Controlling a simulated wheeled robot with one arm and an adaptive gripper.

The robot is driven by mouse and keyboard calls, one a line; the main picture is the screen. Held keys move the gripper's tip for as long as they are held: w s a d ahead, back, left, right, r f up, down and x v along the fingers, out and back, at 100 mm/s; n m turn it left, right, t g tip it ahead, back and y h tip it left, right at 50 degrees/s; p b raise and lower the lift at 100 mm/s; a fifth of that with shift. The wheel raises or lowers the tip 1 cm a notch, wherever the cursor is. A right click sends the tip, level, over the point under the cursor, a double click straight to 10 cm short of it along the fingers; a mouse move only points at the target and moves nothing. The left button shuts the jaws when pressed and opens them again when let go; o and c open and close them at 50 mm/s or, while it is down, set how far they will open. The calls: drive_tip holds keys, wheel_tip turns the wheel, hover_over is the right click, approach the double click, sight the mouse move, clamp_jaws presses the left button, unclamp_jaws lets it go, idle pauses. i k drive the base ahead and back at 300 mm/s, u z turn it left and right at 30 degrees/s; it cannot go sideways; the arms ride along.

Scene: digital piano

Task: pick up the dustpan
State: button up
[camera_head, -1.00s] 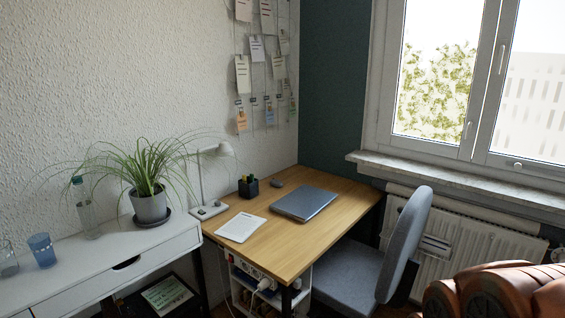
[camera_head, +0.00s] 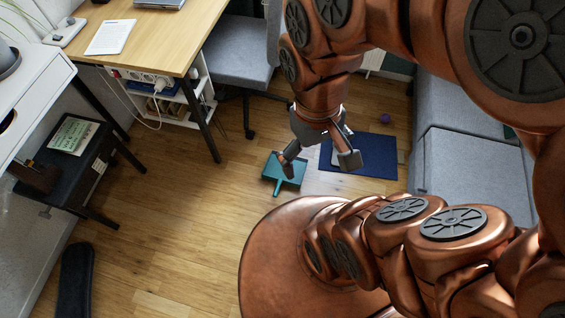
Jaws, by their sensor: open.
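A teal dustpan (camera_head: 276,174) lies on the wooden floor near the middle of the head view, its short handle (camera_head: 277,190) pointing toward the bottom of the picture. My gripper (camera_head: 319,162) hangs from my copper-coloured arm with its two dark fingers spread wide and nothing between them. I cannot tell the gripper's height above the floor.
The dark blue mat (camera_head: 373,153) lies right of the dustpan, with a small purple ball (camera_head: 385,118) beyond it. A grey sofa (camera_head: 470,165) stands at the right. The wooden desk (camera_head: 175,38) and grey chair (camera_head: 238,55) are behind. Floor left of the dustpan is clear.

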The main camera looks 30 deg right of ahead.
sight(273, 171)
drive_tip(key=z, duration=1.35)
drive_tip(key=k, duration=0.75)
drive_tip(key=u, duration=1.35)
drive_tip(key=i, duration=0.5)
drive_tip(key=u, duration=0.05)
